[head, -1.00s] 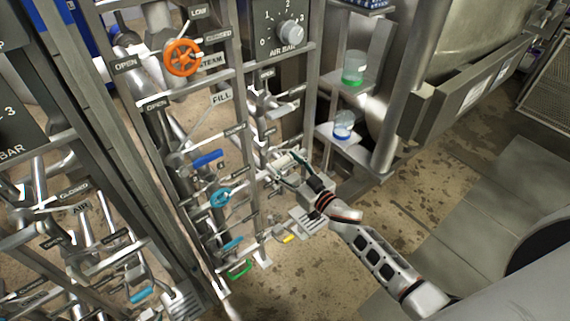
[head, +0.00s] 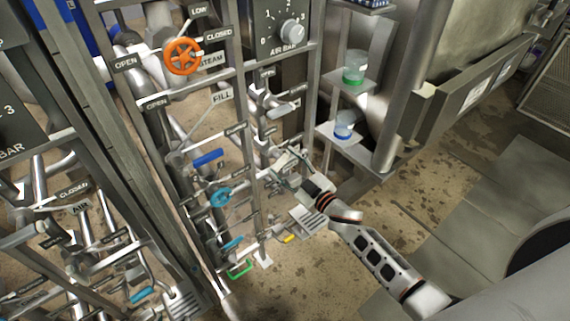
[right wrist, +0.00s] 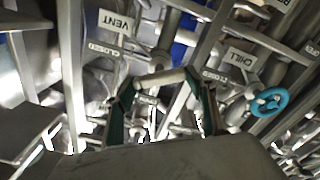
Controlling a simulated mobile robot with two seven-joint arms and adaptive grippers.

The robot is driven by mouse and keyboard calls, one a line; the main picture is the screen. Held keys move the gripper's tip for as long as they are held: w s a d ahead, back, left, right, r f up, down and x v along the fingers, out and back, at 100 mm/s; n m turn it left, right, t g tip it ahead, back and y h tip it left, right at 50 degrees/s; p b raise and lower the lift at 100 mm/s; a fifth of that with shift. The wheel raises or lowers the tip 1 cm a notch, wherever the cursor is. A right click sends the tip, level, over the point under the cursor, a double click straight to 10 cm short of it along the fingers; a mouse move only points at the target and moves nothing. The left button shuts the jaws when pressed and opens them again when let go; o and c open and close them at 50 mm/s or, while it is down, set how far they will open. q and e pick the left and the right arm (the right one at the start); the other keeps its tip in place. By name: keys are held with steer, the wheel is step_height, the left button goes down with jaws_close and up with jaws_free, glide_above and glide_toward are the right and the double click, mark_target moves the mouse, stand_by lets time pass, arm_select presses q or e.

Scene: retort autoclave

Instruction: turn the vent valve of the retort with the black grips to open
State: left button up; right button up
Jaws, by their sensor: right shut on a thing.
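The "VENT" sign (right wrist: 115,22) hangs in the right wrist view, with a "CLOSED" plate (right wrist: 105,47) below it. A pale bar-shaped handle (right wrist: 160,81) lies across between my fingers near this sign. My right gripper (right wrist: 162,97) is shut on that handle, one dark green finger at each end. In the head view my right gripper (head: 285,163) is at the pipe rack, left of the shelves. The handle is small there and partly hidden by the fingers. I cannot make out black grips on it. My left gripper is not in view.
An orange wheel (head: 183,57), a blue lever (head: 208,158) and a light-blue wheel (head: 220,197) sit on the rack left of my gripper. Shelves with a green-based jar (head: 354,68) and a blue-based jar (head: 344,124) stand close to its right. Open floor lies lower right.

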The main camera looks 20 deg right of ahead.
stand_by(0.3)
steer(key=o, duration=1.1)
steer(key=shift+s, duration=0.1)
steer(key=v, duration=1.2)
